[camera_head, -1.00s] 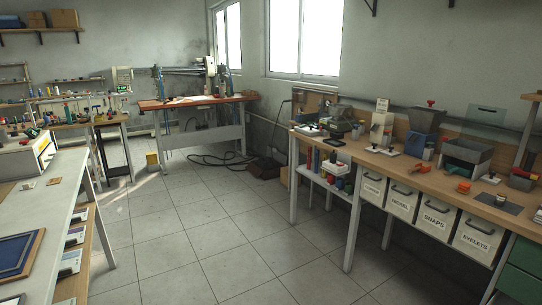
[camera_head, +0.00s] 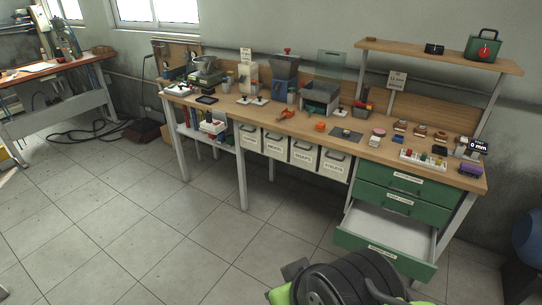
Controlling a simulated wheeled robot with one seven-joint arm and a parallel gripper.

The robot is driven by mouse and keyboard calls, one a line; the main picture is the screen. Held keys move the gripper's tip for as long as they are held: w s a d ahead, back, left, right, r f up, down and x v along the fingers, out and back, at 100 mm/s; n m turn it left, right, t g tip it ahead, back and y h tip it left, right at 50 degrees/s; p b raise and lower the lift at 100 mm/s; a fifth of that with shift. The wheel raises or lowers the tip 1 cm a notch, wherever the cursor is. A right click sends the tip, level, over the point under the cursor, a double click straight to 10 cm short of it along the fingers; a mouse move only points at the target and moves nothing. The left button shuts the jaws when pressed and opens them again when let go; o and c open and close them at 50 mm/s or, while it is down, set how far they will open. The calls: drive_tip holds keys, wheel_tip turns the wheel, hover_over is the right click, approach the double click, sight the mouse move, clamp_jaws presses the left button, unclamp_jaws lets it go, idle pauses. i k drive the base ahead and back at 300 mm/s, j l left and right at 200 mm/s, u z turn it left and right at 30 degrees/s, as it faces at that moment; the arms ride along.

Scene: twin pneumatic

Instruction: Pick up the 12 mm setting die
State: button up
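Several small round pieces, brown and pale, stand in a row on the right part of the long wooden bench (camera_head: 300,125). One of them is a tan-topped piece (camera_head: 400,126), and another sits to its right (camera_head: 420,131). They may be setting dies, but they are too small for me to read any size, so I cannot tell which one is 12 mm. A small sign (camera_head: 397,80) behind them seems to read 12 mm. My gripper's fingers do not show; only dark and green parts, likely of my arm, show at the bottom edge.
The bottom green drawer (camera_head: 385,244) under the bench's right end stands open, sticking out over the floor. A white tray of coloured pieces (camera_head: 422,158) and a display reading 0 mm (camera_head: 478,146) are near the bench's right end. The tiled floor (camera_head: 190,235) in front is clear.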

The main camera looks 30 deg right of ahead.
sight(347, 131)
drive_tip(key=k+j+z, duration=0.1)
drive_tip(key=z, duration=1.8)
